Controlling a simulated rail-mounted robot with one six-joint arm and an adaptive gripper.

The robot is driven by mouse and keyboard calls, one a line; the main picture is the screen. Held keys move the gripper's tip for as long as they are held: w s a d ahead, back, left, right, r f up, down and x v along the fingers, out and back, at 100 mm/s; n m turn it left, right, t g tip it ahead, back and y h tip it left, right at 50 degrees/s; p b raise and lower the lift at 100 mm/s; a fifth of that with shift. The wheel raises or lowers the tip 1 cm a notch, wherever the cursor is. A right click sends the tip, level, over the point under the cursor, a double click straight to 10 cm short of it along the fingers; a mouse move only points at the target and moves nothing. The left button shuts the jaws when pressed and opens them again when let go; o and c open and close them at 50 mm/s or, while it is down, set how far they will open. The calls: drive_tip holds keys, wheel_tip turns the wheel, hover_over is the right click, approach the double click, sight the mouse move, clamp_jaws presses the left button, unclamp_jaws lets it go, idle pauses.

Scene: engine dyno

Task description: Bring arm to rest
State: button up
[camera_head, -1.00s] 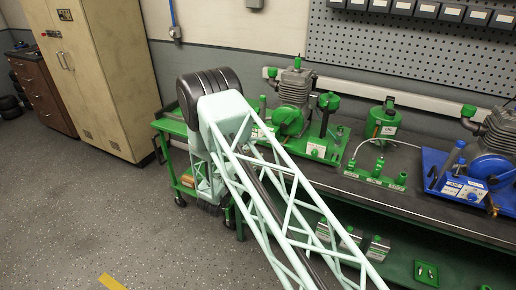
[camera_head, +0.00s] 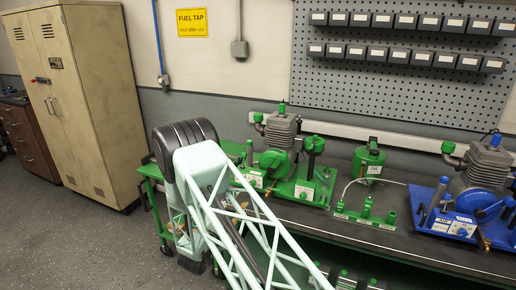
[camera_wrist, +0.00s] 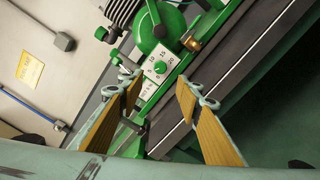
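My arm (camera_head: 245,225) reaches from the bottom of the head view toward the green engine stand, with its black-capped joint near the left end of the bench. My gripper (camera_wrist: 160,98) shows in the wrist view with its two wood-toned fingers apart and nothing between them. Beyond the fingertips is the green engine unit (camera_wrist: 160,30) with a numbered dial plate (camera_wrist: 158,68). The gripper is hidden behind my arm in the head view.
A green engine (camera_head: 282,140), a green OIL can (camera_head: 368,160) and a blue engine (camera_head: 482,185) stand on the dark bench (camera_head: 400,243). A beige cabinet (camera_head: 85,95) stands at left. The floor (camera_head: 75,240) in front is clear.

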drive_tip(key=w+d+r+m+g+y, duration=0.2)
drive_tip(key=r+m, duration=0.1)
drive_tip(key=r, duration=0.6)
drive_tip(key=w+d+r+m+g+y, duration=0.1)
drive_tip(key=w+d+r+m+y, duration=0.15)
drive_tip(key=r, duration=0.75)
drive_tip(key=s+d+r+m+g+y, duration=0.2)
drive_tip(key=s+d+r, duration=0.2)
drive_tip(key=s+r, duration=0.35)
drive_tip(key=s+d+r+m+g+y, duration=0.1)
drive_tip(key=s+d+r+m+y, duration=0.15)
drive_tip(key=s+r, duration=0.5)
drive_tip(key=s+d+r+m+g, duration=0.1)
drive_tip(key=s+d+r, duration=0.25)
drive_tip(key=s, duration=0.45)
drive_tip(key=s+d+r+m+g, duration=0.1)
drive_tip(key=s+d+r+m, duration=0.1)
drive_tip(key=s+d, duration=0.35)
drive_tip(key=s+d+r+m+g, duration=0.1)
drive_tip(key=s+d+r+g, duration=0.15)
drive_tip(key=s, duration=0.75)
drive_tip(key=s+d+f+m+g+h, duration=0.1)
drive_tip(key=s+d+m, duration=0.2)
drive_tip(key=s, duration=1.2)
drive_tip(key=s+d+f+m+g+h, duration=0.1)
drive_tip(key=s+d+m, duration=0.2)
drive_tip(key=s+d, duration=0.5)
drive_tip(key=s, duration=0.7)
drive_tip(key=shift+d+h, duration=0.3)
drive_tip(key=shift+h, duration=0.1)
